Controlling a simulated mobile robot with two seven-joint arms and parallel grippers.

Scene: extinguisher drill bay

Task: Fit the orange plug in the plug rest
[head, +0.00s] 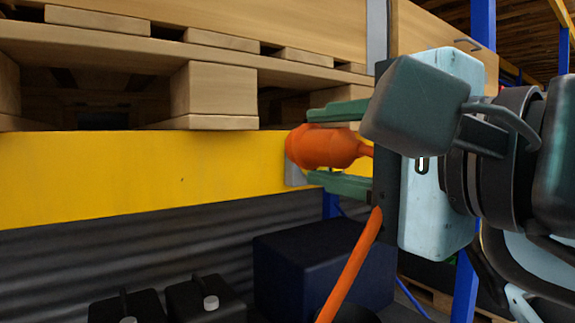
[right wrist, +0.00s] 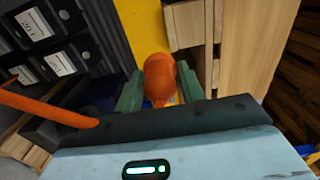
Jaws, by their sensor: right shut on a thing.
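The orange plug (head: 325,147) lies sideways between the two green fingers of my right gripper (head: 312,147), which is shut on it. Its wide end points left, toward the yellow beam. In the right wrist view the plug (right wrist: 160,72) sits between the fingers, wide end away from the camera. A small grey piece (head: 293,173) on the beam shows just behind the plug's wide end; it may be the plug rest, mostly hidden by the plug and fingers. I cannot tell whether the plug touches it. My left gripper is not in view.
The yellow beam (head: 130,175) runs across, with wooden pallets (head: 213,92) above it. An orange cable (head: 350,268) hangs below my right gripper. A blue upright (head: 482,30) is behind the arm.

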